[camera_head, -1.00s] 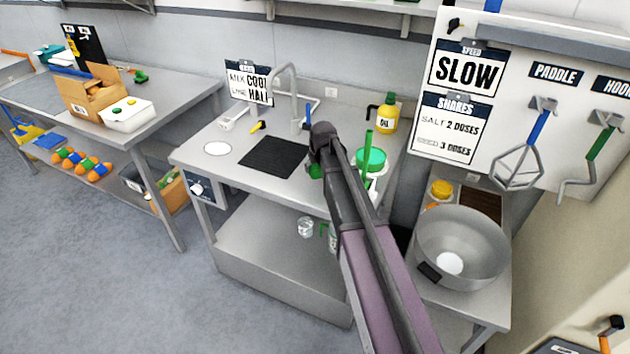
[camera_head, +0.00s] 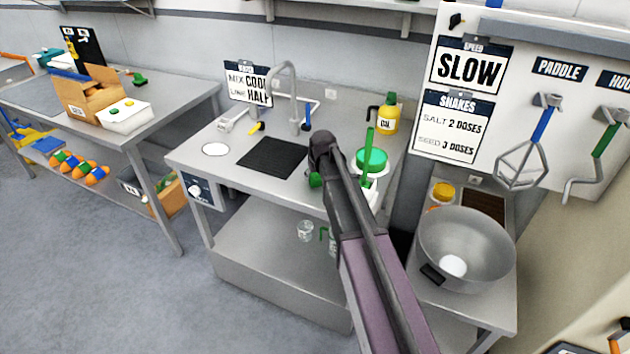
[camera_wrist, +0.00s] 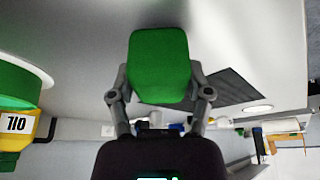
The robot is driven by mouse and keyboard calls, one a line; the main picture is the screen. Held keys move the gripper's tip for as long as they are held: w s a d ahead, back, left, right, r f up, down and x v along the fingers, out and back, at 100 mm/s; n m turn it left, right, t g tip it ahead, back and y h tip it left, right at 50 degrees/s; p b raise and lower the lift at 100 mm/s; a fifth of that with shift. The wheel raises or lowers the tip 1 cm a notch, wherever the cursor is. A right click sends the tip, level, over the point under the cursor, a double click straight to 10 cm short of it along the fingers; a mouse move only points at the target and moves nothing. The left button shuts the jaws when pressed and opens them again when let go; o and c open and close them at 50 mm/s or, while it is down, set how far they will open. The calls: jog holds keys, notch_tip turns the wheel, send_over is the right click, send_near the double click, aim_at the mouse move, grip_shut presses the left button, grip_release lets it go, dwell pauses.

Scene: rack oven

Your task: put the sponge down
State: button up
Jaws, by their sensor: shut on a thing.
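A green sponge (camera_wrist: 159,66) shows in the wrist view, between the two fingers of my gripper (camera_wrist: 160,88). My gripper is shut on it. In the wrist view the grey metal worktop (camera_wrist: 90,62) lies behind the sponge; I cannot tell whether the sponge touches it. In the head view my gripper (camera_head: 318,180) is over the right part of the sink worktop (camera_head: 238,168), right of the black mat (camera_head: 272,157). There my arm hides most of the sponge, and only a small green edge (camera_head: 314,181) shows.
A green-topped container (camera_head: 371,160) and a yellow oil bottle (camera_head: 386,114) stand close right of my gripper. A tap (camera_head: 292,90) rises behind the mat. A white disc (camera_head: 215,149) lies at the worktop's left. A steel bowl (camera_head: 465,248) stands lower right.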

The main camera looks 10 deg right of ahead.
jog(key=shift+f, duration=0.15)
jog(key=shift+f, duration=0.15)
jog(key=o, duration=1.1)
jog(key=p+v, duration=1.1)
jog(key=v, duration=0.1)
jog(key=shift+r, duration=0.2)
dwell(0.8)
jog(key=s+f+m+g, duration=0.1)
jog(key=s+g, duration=0.3)
jog(key=s, duration=2)
jog(key=shift+s+a+m+h, duration=0.3)
jog(key=shift+a+m, duration=0.05)
jog(key=shift+m, duration=0.05)
